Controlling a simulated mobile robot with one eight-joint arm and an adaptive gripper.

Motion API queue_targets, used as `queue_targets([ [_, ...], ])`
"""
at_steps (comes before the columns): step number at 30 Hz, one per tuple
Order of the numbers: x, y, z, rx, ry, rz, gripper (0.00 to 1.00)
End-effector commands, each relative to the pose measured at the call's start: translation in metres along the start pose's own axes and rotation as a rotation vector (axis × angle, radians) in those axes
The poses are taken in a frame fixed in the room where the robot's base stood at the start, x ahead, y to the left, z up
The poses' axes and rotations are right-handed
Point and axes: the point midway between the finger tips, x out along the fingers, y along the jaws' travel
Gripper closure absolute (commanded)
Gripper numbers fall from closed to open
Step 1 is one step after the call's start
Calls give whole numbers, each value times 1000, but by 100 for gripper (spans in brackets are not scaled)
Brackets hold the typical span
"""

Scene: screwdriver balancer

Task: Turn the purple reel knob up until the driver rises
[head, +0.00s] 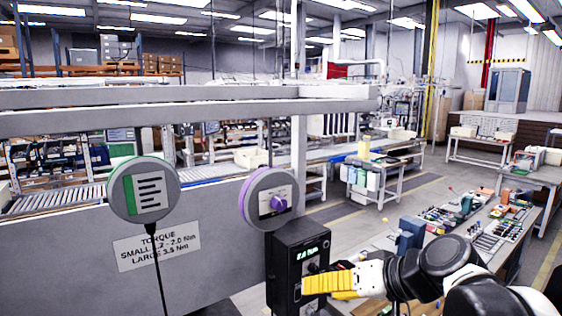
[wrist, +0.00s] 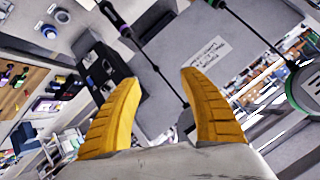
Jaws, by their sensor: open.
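The purple-rimmed reel (head: 247,212) hangs in the middle of the head view, with the purple knob (head: 278,203) on its face. My gripper (head: 308,289) is below and to the right of this reel, in front of the black controller box (head: 284,262), apart from the knob. Its two yellow fingers stand apart and empty in the wrist view (wrist: 153,82). A dark driver with a purple band (wrist: 108,14) hangs on a cord in the wrist view; the head view does not show it clearly. I cannot make out the knob in the wrist view.
A green-rimmed reel (head: 118,205) hangs left; it also shows in the wrist view (wrist: 309,90). A torque label (head: 157,246) is on the grey panel (head: 225,262). A bench with small parts (head: 455,225) stands right. Rails (head: 180,98) run overhead. The space before the knob looks clear.

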Motion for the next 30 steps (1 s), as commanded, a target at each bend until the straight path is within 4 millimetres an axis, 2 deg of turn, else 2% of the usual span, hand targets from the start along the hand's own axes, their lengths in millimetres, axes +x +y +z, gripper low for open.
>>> queue_targets([
  [1,-17,-18,-41,-1,27,-42,49],
  [3,-26,-31,-77,-8,69,-102,49],
  [6,-38,-45,-117,-19,125,-170,49],
  [9,-45,-52,-143,-27,164,-213,49],
  [13,-46,-55,-156,-33,188,-239,49],
  [16,-38,-57,-158,-34,191,-243,49],
  [30,43,-77,-172,-34,189,-242,49],
])
